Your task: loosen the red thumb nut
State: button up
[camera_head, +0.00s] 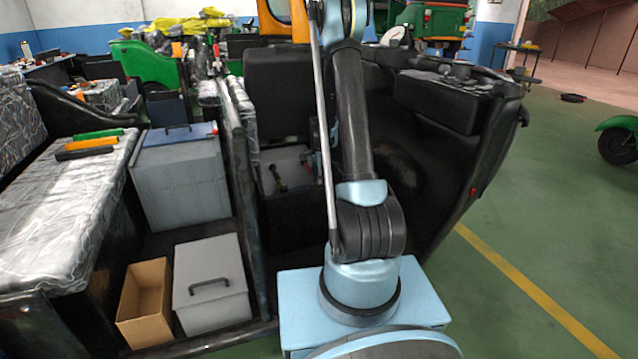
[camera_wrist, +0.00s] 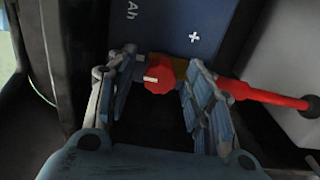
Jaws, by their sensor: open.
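The red thumb nut (camera_wrist: 158,76) shows in the wrist view, knobbed, with a pale bar or stud end across its middle. It sits on a brownish-yellow terminal piece at the edge of a blue battery (camera_wrist: 180,25) marked with a plus sign and "Ah". My gripper (camera_wrist: 160,68) is open, with one finger on the left of the nut and one on the right. Gaps show on both sides of the nut. A red cable (camera_wrist: 265,97) runs from the right finger's side off to the right. Its end near the terminal is partly hidden by that finger. I cannot make out the nut in the head view.
A grey lidded box with a handle (camera_head: 211,280) and an open brown box (camera_head: 146,305) stand left of my arm. A larger grey container (camera_head: 180,180) stands behind them. A dark vehicle body (camera_head: 440,150) is on the right. Green floor (camera_head: 540,240) lies free beyond it.

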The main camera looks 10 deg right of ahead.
jog(key=shift+f, duration=0.1)
jog(key=shift+a, duration=0.1)
jog(key=c, duration=1.1)
